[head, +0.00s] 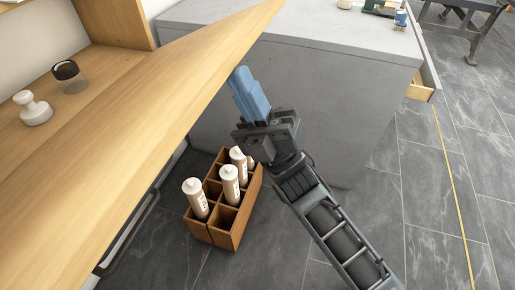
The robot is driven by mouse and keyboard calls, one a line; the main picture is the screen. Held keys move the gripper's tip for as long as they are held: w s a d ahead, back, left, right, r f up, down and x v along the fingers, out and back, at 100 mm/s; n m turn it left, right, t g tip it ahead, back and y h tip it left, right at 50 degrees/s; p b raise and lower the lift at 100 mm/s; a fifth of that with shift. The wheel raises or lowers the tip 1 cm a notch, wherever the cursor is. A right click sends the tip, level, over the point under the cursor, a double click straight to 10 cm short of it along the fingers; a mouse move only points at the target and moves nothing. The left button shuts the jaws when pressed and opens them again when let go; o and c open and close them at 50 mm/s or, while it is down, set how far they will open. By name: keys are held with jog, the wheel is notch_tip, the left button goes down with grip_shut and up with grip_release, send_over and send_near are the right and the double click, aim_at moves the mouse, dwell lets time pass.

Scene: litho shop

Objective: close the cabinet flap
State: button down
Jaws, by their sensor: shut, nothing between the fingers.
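The cabinet flap (165,120) is a long pale wooden panel running diagonally from the lower left to the top centre. It stands out from the wooden cabinet (115,22) at the upper left, so it is open; its exact tilt is hard to judge. My gripper (239,76) has blue fingers, shut and empty. The fingertips are just right of the flap's outer edge in the picture; I cannot tell whether they touch it. A dark curved bar (130,235) shows below the flap, partly hidden by it.
A jar with a dark lid (68,76) and a white knobbed object (33,108) stand on the wood behind the flap. A wooden crate (229,229) with several white cartridges is on the floor below my gripper. A grey counter (330,80) with an open drawer (421,88) stands beyond.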

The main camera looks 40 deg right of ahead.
jog(key=w+a+r+g+p, duration=0.1)
jog(key=r+p, duration=0.2)
jog(key=r, duration=0.1)
jog(key=w+a+r+g+h+p, duration=0.1)
jog(key=w+r+p, duration=0.1)
jog(key=r+p, duration=0.1)
jog(key=w+a+r+p, duration=0.1)
jog(key=r+p, duration=0.2)
jog(key=r, duration=0.2)
jog(key=shift+w+g+h+p, duration=0.25)
jog(key=shift+g+h+p, duration=0.05)
jog(key=shift+g+h, duration=0.1)
jog(key=w+a+r+p, duration=0.1)
jog(key=w+a+r, duration=0.5)
jog(key=w, duration=0.4)
jog(key=w+a+r+p, duration=0.1)
jog(key=w+a+r, duration=0.6)
jog(key=w+r, duration=0.1)
jog(key=shift+w+a+g, duration=0.2)
jog(key=shift+w+g, duration=0.1)
jog(key=shift+w, duration=0.55)
